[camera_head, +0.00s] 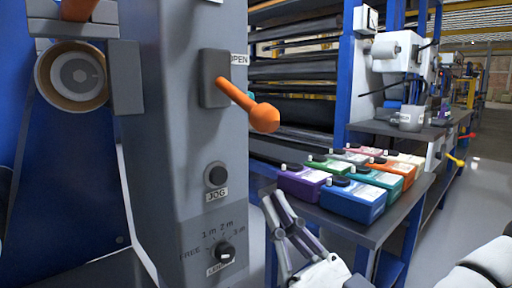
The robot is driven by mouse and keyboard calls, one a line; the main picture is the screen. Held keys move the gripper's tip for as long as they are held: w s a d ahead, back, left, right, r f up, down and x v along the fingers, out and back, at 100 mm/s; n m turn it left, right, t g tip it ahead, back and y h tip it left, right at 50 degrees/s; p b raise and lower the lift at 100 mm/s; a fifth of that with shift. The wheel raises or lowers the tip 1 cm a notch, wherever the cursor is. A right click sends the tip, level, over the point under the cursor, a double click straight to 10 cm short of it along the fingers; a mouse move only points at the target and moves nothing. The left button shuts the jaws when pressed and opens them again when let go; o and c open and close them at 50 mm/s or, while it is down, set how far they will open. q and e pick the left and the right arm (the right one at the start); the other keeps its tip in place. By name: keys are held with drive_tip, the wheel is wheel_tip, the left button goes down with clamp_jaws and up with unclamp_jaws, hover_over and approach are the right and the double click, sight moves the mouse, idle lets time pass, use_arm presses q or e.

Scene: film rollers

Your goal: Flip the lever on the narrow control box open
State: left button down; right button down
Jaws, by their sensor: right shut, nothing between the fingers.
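The narrow control box (178,130) is a tall grey column left of centre. Its orange lever (250,106) has a round knob and sits on a dark plate (213,78) high on the front. The lever sticks out to the right and slightly down. An "OPEN" label (239,60) shows beside the top of the plate. My right gripper (275,200) is below and a little right of the lever, apart from it, with its fingers pointing up. It is shut and empty. My left gripper is not in view.
A "JOG" button (216,175) and a dial (223,252) are lower on the box. Several coloured boxes (352,200) stand on a table just behind my right gripper. Dark rollers (300,85) fill the rack behind. Floor is clear at right.

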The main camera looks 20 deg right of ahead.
sight(247, 103)
drive_tip(key=shift+w+r, duration=0.1)
drive_tip(key=w+a+r+p, duration=0.1)
drive_tip(key=w+r+p, duration=0.1)
drive_tip(key=r, duration=0.6)
drive_tip(key=shift+w+a+r, duration=0.15)
drive_tip(key=shift+w+a, duration=0.1)
drive_tip(key=shift+w, duration=0.5)
drive_tip(key=shift+p, duration=0.3)
